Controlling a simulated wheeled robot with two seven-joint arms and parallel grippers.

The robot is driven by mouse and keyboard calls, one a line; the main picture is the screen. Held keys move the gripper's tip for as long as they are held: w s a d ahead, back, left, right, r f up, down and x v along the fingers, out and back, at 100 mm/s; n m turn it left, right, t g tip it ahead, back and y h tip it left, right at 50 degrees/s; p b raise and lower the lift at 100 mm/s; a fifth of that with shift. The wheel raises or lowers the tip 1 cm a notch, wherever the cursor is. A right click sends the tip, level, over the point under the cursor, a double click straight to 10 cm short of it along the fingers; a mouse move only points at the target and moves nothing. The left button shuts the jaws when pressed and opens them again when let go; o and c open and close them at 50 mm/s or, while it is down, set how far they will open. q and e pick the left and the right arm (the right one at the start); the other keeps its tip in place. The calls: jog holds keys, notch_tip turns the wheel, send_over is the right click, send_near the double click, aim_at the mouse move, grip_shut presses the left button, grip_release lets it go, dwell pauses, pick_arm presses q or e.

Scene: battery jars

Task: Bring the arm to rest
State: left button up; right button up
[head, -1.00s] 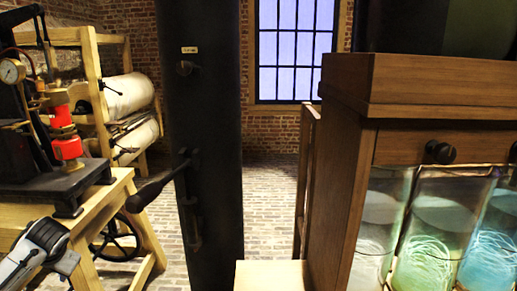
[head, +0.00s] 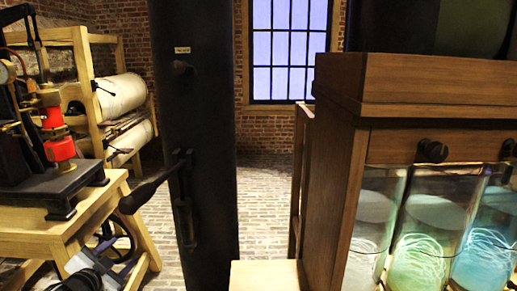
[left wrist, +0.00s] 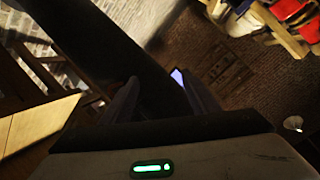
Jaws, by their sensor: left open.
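My left gripper (head: 100,268) is low at the left edge of the head view, in front of the wooden stand's legs and partly cut off by the bottom edge. In the left wrist view its two dark fingers (left wrist: 158,78) stand apart with nothing between them. It is well left of the glass jars (head: 427,235) and touches nothing that I can see. My right gripper is not in view.
A dark column (head: 205,130) with a lever handle (head: 150,190) stands right of the gripper. A wooden stand (head: 35,240) bears a press with red parts (head: 60,149). A wooden cabinet (head: 335,200) with the glowing jars is at the right. Brick floor (head: 265,200) shows between.

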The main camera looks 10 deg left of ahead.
pick_arm(q)
jog(key=s+d+f+g+h, duration=0.2)
jog(key=s+d+f, duration=0.4)
jog(key=d+f, duration=0.35)
jog(key=s+d+f+n+g+h, duration=0.1)
jog(key=s+d+f+h, duration=0.1)
jog(key=s+d+f, duration=0.4)
jog(key=s+d+f+n+g+h, duration=0.1)
jog(key=s+d+f, duration=0.5)
jog(key=s+d, duration=1.1)
jog(key=shift+s+d+f+n+g+h, duration=0.2)
jog(key=shift+d+n+g+h, duration=0.2)
jog(key=shift+d+n+g, duration=0.25)
jog(key=shift+a, duration=0.1)
